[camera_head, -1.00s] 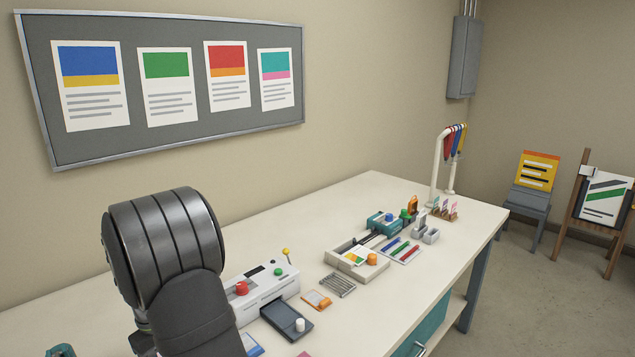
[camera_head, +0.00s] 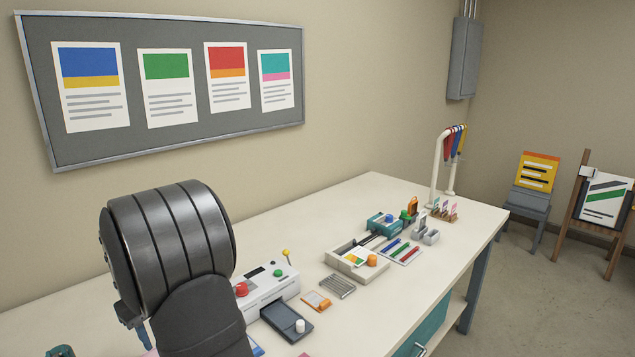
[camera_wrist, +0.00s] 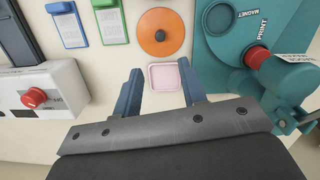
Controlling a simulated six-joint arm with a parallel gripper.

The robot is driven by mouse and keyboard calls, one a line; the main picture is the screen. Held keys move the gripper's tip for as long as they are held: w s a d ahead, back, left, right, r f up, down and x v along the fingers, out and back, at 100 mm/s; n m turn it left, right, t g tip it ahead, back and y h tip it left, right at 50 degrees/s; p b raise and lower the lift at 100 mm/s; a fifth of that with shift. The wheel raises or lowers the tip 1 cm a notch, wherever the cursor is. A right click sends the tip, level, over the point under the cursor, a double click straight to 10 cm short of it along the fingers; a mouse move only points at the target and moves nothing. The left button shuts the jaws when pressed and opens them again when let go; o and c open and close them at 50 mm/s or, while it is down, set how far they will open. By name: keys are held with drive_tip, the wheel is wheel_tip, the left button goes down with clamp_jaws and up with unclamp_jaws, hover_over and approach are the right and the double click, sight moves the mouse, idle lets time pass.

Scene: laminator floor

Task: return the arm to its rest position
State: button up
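In the wrist view my gripper (camera_wrist: 160,95) shows two blue-grey fingers standing well apart. Nothing is held between them. Beyond the fingertips a small pink square tray (camera_wrist: 163,77) lies on the white table; I cannot tell how far below the fingers it is.
The wrist view shows an orange disc (camera_wrist: 161,33), a teal press (camera_wrist: 240,45), blue (camera_wrist: 68,25) and green (camera_wrist: 111,22) badge holders, and a machine with a red button (camera_wrist: 34,98). The white laminator (camera_head: 265,287) and a trimmer tray (camera_head: 357,262) stand on the table (camera_head: 330,220).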

drive_tip(key=f, duration=0.4)
drive_tip(key=d+f, duration=0.1)
drive_tip(key=f, duration=0.3)
drive_tip(key=s+f, duration=0.1)
drive_tip(key=f, duration=0.3)
drive_tip(key=shift+d+f, duration=0.2)
drive_tip(key=shift+f, duration=0.15)
drive_tip(key=r, duration=0.5)
drive_tip(key=shift+w+d, duration=0.15)
drive_tip(key=shift+d, duration=0.05)
drive_tip(key=w+d+r, duration=0.2)
drive_tip(key=d+r, duration=0.5)
drive_tip(key=d, duration=0.5)
drive_tip(key=s+d+r, duration=0.3)
drive_tip(key=s+d, duration=0.4)
drive_tip(key=s, duration=0.2)
drive_tip(key=a+f, duration=0.2)
drive_tip(key=a, duration=0.2)
drive_tip(key=a+f, duration=0.3)
drive_tip(key=a, duration=0.1)
drive_tip(key=s+a+f, duration=0.1)
drive_tip(key=a+f, duration=0.1)
drive_tip(key=a, duration=0.2)
drive_tip(key=shift+f, duration=0.35)
drive_tip(key=shift+d+f, duration=0.1)
drive_tip(key=shift+f, duration=0.8)
